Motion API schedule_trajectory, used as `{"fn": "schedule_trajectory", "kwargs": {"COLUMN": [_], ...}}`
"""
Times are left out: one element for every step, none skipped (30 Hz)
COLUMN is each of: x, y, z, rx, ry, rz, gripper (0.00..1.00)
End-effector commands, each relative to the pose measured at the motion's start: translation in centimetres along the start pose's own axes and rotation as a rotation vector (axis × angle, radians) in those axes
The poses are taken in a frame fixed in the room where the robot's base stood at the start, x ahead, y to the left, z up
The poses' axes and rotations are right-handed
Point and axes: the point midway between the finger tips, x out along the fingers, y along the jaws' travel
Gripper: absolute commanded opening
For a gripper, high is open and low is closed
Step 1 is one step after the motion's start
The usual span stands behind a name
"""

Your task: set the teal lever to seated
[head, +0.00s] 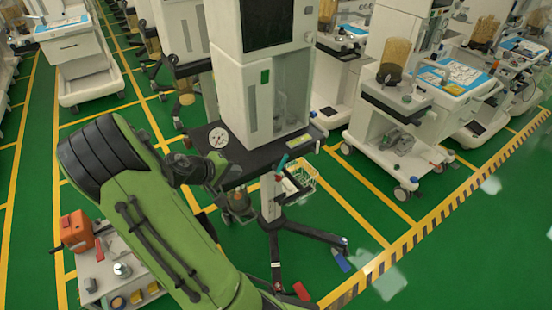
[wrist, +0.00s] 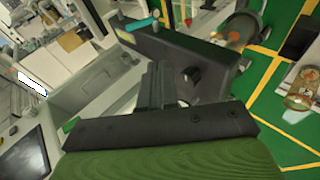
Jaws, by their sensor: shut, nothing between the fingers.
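The teal lever (head: 281,162) is at the right front of the dark shelf on the white anaesthesia cart, tilted in the head view. In the wrist view the teal lever (wrist: 140,24) lies near the top, on the end of the dark shelf. My gripper (wrist: 156,68) is shut and empty, below the lever in that picture and apart from it. In the head view my green arm reaches toward the left of the shelf; the fingertips are hard to make out there.
The dark shelf (head: 255,155) carries a round gauge (head: 218,138) at its left. A black knob (wrist: 190,74) is right of my fingers. A wire basket (head: 300,180) hangs under the shelf. A low trolley with an orange box (head: 75,230) stands at lower left.

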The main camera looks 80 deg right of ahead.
Motion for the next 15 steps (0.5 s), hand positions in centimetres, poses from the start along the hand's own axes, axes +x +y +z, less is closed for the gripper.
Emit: {"fn": "schedule_trajectory", "kwargs": {"x": [1.9,2.6,3.5,3.9,4.2,4.5,4.7,5.0,5.4,5.9,6.4,7.3,7.9,8.6,9.5], "y": [1.0,1.4,1.9,2.2,2.4,2.5,2.6,2.6,2.7,2.8,2.9,3.0,3.0,3.2,3.3], "z": [0.3,0.4,0.5,0.5,0.6,0.6,0.6,0.6,0.7,0.8,0.8,0.8,0.9,0.9,0.9], "rx": [-0.031,-0.045,-0.061,-0.069,-0.075,-0.08,-0.081,-0.082,-0.081,-0.08,-0.08,-0.08,-0.08,-0.079,-0.079], "ry": [-0.023,-0.028,-0.034,-0.036,-0.038,-0.039,-0.039,-0.039,-0.041,-0.042,-0.042,-0.042,-0.043,-0.043,-0.043], "rz": [0.07,0.103,0.136,0.156,0.169,0.179,0.182,0.183,0.182,0.182,0.181,0.181,0.18,0.18,0.18], "gripper": [0.0,0.0,0.0,0.0,0.0,0.0,0.0,0.0,0.0,0.0,0.0,0.0,0.0,0.0,0.0]}}
